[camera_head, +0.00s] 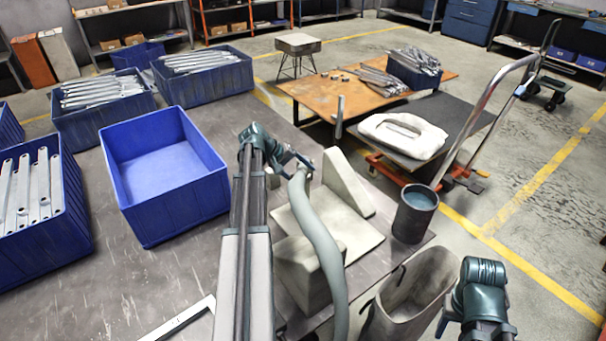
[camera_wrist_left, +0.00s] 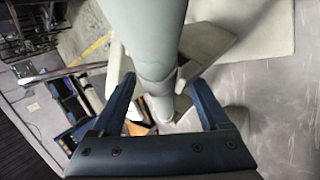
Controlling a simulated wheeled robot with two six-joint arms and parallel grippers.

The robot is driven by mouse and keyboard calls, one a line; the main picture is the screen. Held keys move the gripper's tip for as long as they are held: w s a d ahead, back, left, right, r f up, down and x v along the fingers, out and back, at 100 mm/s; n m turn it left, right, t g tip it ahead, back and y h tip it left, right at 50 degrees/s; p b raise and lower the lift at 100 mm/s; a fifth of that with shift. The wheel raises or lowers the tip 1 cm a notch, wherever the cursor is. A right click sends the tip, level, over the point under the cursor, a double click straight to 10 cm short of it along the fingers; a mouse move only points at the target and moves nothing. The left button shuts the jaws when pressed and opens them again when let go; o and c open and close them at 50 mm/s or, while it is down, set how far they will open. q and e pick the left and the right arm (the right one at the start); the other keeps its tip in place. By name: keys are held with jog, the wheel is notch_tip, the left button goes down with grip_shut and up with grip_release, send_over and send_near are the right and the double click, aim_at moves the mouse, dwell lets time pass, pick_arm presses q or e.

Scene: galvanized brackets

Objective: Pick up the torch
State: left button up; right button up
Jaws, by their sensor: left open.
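The torch appears to be the long, curved, pale grey-green tube (camera_head: 322,235) in the head view. It rises from the bottom edge past the grey fixture blocks. In the left wrist view the tube (camera_wrist_left: 153,45) comes down from the top and narrows at a joint. My left gripper (camera_head: 300,165) is at the tube's upper end. In the left wrist view my left gripper (camera_wrist_left: 165,98) is open, with one finger on each side of the tube. Gaps show beside the narrow part, so it is not clamped. The tube's far tip is hidden. My right gripper's fingers do not show.
Grey angled blocks (camera_head: 346,184) stand on a plate (camera_head: 360,238) beside the tube. A dark cup (camera_head: 414,214) and a worn bin (camera_head: 412,290) are at right. An empty blue crate (camera_head: 165,165) is at left, near crates of brackets. Bare tabletop (camera_head: 120,285) lies in front.

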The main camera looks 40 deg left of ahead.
pick_arm(q)
jog(key=shift+w+f, duration=0.2)
jog(key=shift+f, duration=0.15)
jog(key=shift+r, duration=0.1)
jog(key=shift+d, duration=0.1)
grip_shut()
jog(key=shift+r, duration=0.1)
notch_tip(320, 180, up, 10)
jog(key=p, duration=1)
